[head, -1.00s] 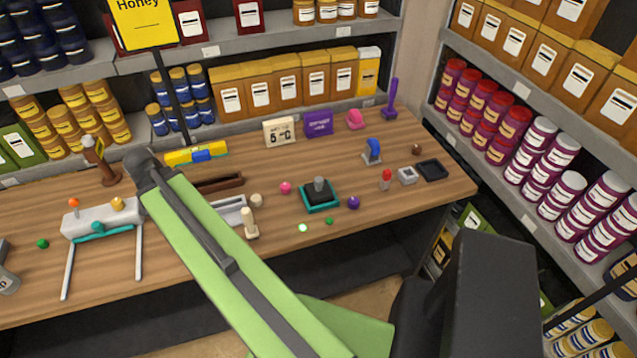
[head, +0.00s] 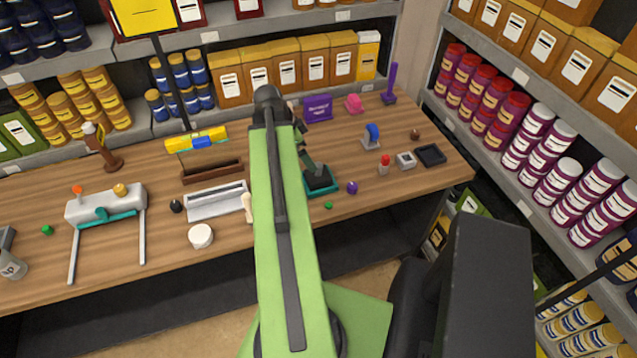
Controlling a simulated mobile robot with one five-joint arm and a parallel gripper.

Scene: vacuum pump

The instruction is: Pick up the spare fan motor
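A black block with a grey upright part on a teal base (head: 321,190) stands right of my green arm; it may be the spare fan motor, but I cannot tell for sure. My arm crosses the middle of the head view and bends at its far end. A dark part just right of the bend, probably my gripper (head: 308,160), slopes down close to the black block. Its fingers are too small and partly hidden, so I cannot tell whether they are open or touch the block.
A purple knob (head: 352,187) and a green ball (head: 328,206) lie near the teal base. A blue-topped piece (head: 371,137), a grey switch box (head: 405,160) and a black tray (head: 431,155) stand right. A white tray (head: 215,200) lies left. Stocked shelves border the table.

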